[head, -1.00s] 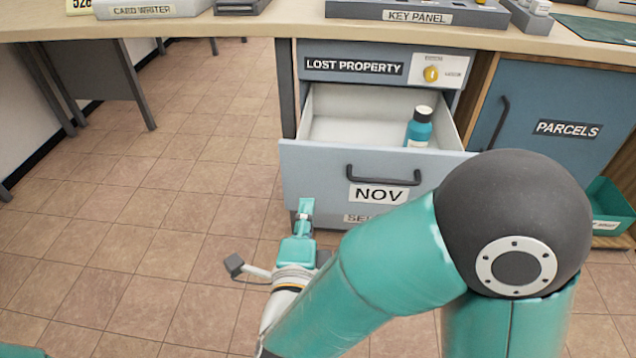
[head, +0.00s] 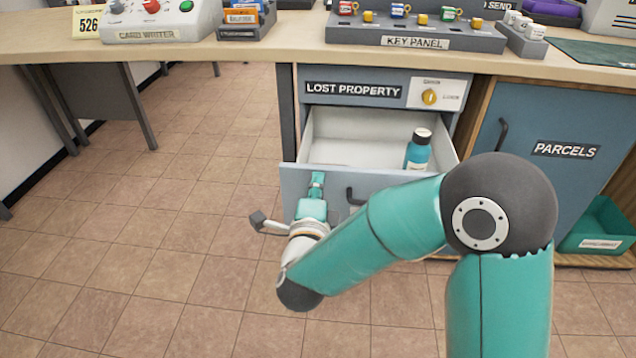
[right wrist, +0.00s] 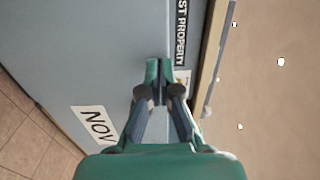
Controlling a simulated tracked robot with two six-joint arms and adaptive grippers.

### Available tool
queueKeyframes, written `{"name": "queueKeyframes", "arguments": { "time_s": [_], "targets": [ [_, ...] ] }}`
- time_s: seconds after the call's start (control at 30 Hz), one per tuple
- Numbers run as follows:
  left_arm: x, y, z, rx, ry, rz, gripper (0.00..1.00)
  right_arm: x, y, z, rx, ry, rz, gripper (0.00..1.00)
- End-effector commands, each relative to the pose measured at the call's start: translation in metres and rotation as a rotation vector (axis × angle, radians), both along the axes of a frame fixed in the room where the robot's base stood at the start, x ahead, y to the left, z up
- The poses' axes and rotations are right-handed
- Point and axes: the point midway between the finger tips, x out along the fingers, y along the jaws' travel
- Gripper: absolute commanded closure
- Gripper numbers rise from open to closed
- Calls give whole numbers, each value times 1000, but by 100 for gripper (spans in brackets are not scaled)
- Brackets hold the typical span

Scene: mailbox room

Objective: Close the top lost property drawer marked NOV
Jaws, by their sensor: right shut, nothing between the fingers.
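The top lost property drawer (head: 296,182) is pulled open below the LOST PROPERTY label (head: 353,89). A teal bottle with a dark cap (head: 418,150) stands inside it at the right. My right gripper (head: 317,180) is shut and empty at the left part of the drawer's front, left of the dark handle (head: 352,196). My arm hides most of the front and its label in the head view. In the right wrist view the NOV label (right wrist: 97,125) shows left of the shut fingers (right wrist: 160,68). I cannot tell whether the fingertips touch the front. My left gripper is out of view.
The counter (head: 250,50) runs above. The tiled floor at left is clear.

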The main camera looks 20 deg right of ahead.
Motion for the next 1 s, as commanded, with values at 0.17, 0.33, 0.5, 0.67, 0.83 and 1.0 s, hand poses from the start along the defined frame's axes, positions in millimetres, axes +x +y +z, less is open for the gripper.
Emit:
{"name": "queueKeyframes", "arguments": {
  "time_s": [0.17,0.33,0.5,0.67,0.83,1.0],
  "targets": [
    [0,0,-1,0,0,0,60,6,-4,0,-1,-1,-1,100],
    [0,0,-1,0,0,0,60,6,-4,0,0,0,-1,100],
    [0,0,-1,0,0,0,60,6,-4,0,0,0,-1,100],
    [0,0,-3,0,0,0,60,9,-7,-1,1,-1,-2,100],
    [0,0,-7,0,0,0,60,21,-15,-1,0,-1,-4,100],
    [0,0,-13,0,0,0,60,41,-28,-2,0,-2,-5,100]
  ]
}}
